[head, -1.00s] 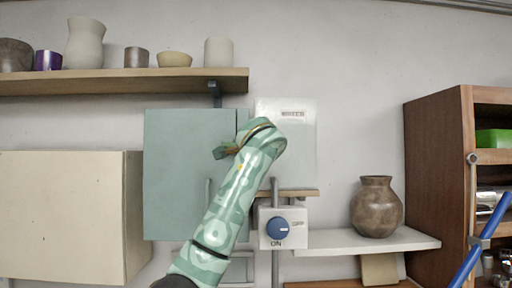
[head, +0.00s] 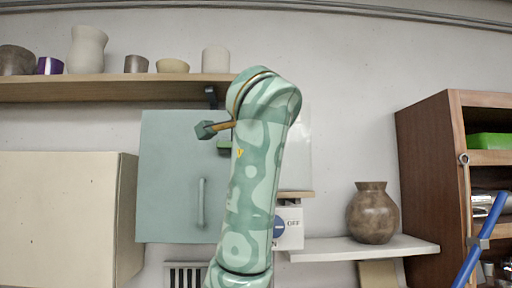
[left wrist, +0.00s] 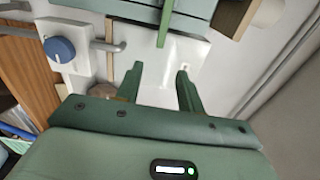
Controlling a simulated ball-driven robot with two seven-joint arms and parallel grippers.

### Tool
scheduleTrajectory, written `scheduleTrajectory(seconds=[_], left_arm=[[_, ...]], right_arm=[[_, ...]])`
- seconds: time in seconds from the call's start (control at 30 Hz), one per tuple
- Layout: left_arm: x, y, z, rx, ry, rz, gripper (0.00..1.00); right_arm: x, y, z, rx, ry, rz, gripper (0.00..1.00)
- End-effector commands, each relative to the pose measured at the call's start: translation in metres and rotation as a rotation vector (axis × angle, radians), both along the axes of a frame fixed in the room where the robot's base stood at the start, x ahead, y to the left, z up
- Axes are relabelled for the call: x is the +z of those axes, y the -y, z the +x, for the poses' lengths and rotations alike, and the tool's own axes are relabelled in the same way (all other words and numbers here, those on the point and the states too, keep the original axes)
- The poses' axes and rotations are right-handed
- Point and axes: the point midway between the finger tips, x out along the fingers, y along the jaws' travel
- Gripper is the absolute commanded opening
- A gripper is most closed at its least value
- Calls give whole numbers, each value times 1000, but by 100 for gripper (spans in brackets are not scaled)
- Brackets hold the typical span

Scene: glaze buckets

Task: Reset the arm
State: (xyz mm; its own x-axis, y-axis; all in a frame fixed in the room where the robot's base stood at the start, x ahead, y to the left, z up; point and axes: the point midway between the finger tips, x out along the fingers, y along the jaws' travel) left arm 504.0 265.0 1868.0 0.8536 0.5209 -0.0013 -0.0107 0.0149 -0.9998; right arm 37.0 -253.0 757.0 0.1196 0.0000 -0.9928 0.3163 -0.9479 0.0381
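My left arm rises through the middle of the head view, green and camouflage-patterned. In the head view its gripper is mostly hidden behind the arm. In the left wrist view my left gripper (left wrist: 158,82) has its two green fingers apart with nothing between them. The knob also shows in the left wrist view (left wrist: 60,48), to the left of the fingers. My right gripper is in neither view.
A teal cabinet (head: 170,180) and a cream cabinet (head: 55,215) hang at left. A shelf (head: 110,88) above holds several pots. A brown vase (head: 372,215) stands on a white shelf (head: 350,250) at right, near a wooden cabinet (head: 425,180).

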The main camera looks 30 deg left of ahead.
Motion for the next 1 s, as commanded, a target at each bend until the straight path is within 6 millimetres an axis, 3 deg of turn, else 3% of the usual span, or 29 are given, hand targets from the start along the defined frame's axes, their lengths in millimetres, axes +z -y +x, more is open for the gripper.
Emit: scheduleTrajectory(seconds=[0.17, 0.63, 0.73, 0.87, 0.97, 1.0], left_arm=[[0, 6, -9, -1, 0, 0, 38], [0, 6, -9, 1, -1, -1, 38], [-10, 5, -3, -2, -9, -9, 38], [-67, 0, 26, -9, -46, -59, 38], [-147, -5, 53, -15, -93, -128, 38], [-182, -8, 61, -17, -111, -160, 38]], right_arm=[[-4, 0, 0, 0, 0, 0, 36], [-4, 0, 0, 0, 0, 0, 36], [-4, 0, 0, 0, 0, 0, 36], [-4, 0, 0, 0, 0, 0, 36], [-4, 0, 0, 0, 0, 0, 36], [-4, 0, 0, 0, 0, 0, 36]])
